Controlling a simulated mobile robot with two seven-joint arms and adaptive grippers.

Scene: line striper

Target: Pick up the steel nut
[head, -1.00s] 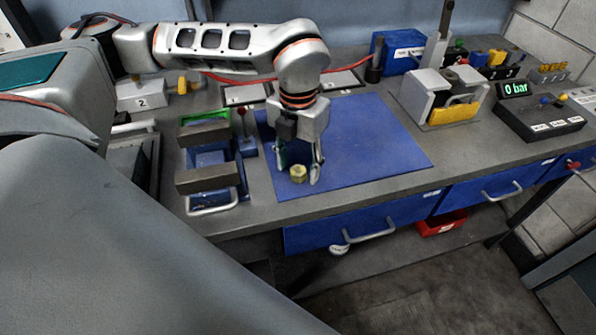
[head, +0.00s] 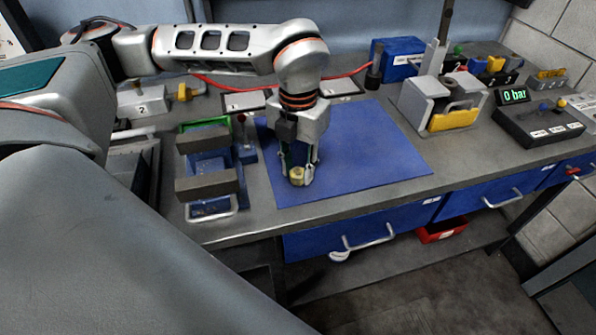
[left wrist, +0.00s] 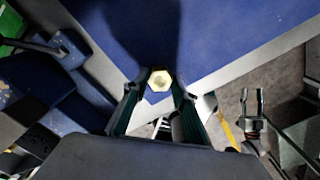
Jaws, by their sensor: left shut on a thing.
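The steel nut (head: 296,176) is a small yellowish hexagonal piece near the front left of the blue mat (head: 370,150). My left gripper (head: 300,178) points down over the mat with its fingers shut on the nut. In the left wrist view the nut (left wrist: 160,81) sits between the two fingertips (left wrist: 160,84), its hexagonal face and central recess toward the camera. I cannot tell whether the nut still touches the mat. My right gripper is not in view.
A vise-like fixture with brown jaws (head: 207,186) stands close left of the mat. A grey block fixture with a yellow part (head: 453,121) and a control box (head: 540,122) stand at right. Blue drawers (head: 340,226) lie below the front edge. The mat's right part is clear.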

